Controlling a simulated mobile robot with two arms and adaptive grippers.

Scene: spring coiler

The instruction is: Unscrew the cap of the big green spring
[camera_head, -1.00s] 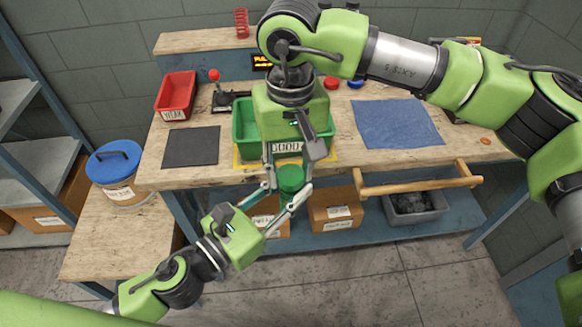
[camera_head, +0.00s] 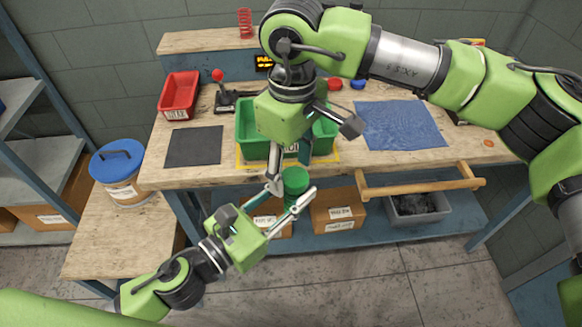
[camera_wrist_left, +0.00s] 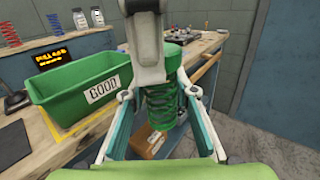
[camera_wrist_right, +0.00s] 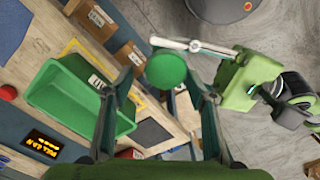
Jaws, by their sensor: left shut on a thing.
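The big green spring (camera_wrist_left: 160,105) stands upright between the fingers of my left gripper (camera_head: 290,197), in front of the bench edge. My left gripper is shut on it from the side. Its round green cap (camera_wrist_right: 166,70) sits on top and also shows in the head view (camera_head: 296,175). My right gripper (camera_head: 289,170) points down from above, with one finger on either side of the cap. In the right wrist view its fingers stand apart, with a gap on the left side of the cap. One right finger partly hides the cap in the left wrist view.
A green bin (camera_head: 248,128) marked GOOD stands on the bench just behind. A red bin (camera_head: 180,92), a dark mat (camera_head: 193,146) and a blue cloth (camera_head: 402,124) lie around it. A wooden rail (camera_head: 420,185) juts out at the right. Boxes (camera_head: 338,210) sit below.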

